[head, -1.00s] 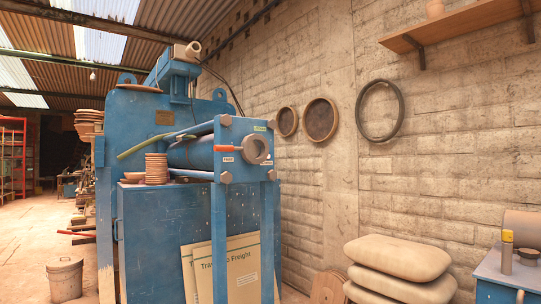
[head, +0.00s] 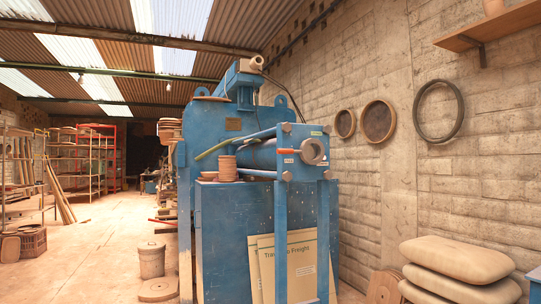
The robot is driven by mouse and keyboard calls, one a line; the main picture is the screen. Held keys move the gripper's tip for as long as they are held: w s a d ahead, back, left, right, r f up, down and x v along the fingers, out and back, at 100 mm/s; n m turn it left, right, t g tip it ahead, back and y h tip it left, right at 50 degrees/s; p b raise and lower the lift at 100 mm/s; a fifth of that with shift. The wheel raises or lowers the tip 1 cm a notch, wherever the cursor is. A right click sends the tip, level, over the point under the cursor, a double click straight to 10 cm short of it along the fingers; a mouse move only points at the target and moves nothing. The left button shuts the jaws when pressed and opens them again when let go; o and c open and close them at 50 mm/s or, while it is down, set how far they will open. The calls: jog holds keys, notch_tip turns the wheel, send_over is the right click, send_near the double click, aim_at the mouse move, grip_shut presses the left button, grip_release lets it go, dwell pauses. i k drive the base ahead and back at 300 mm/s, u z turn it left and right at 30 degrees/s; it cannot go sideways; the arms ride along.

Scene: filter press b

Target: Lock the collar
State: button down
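The collar (head: 313,151) is a grey ring on the front end plate of the blue filter press (head: 245,225). An orange-red handle (head: 288,151) sticks out to the left from the collar, roughly level. Small white labels, too small to read here, sit on the plate near the handle and below the collar. My gripper is not in the head view, so how it stands to the collar cannot be seen.
Filled sacks (head: 462,259) are piled at the lower right by the wall. Cardboard sheets (head: 290,265) lean against the press front. A bucket (head: 151,261) and a round lid (head: 158,289) stand on the floor at left. The floor (head: 75,260) further left is mostly open.

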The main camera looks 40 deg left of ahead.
aim_at(303, 150)
jog(key=u, duration=1.55)
jog(key=k, duration=1.25)
jog(key=u, duration=0.55)
jog(key=i, duration=2.3)
jog(key=z, duration=0.65)
